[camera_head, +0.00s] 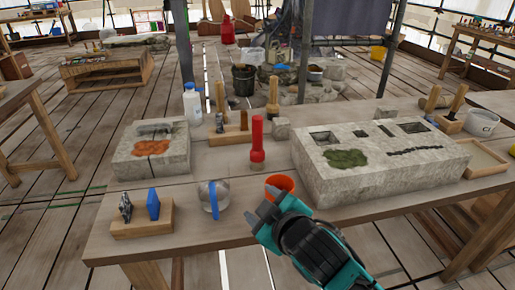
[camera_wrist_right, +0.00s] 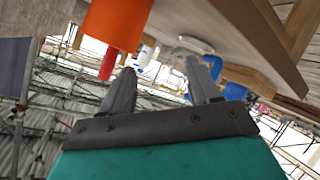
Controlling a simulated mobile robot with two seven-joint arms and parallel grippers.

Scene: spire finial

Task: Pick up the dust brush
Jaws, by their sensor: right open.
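My right gripper (camera_head: 262,212) is at the front edge of the table, beside an orange cup-like thing (camera_head: 281,183). In the right wrist view my right gripper (camera_wrist_right: 162,80) has its two fingers apart with nothing between them. I cannot tell for certain which thing is the dust brush. Upright wooden handles stand at the back of the table, one at the wooden rack (camera_head: 229,137) and another handle (camera_head: 272,96) to its right. A further wooden handle (camera_head: 458,98) stands at the right. My left gripper is not in view.
A red-topped upright tool (camera_head: 257,140) stands mid-table, between a small stone block (camera_head: 150,165) and a large carved stone slab (camera_head: 375,185). A white bottle (camera_head: 192,104) stands behind.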

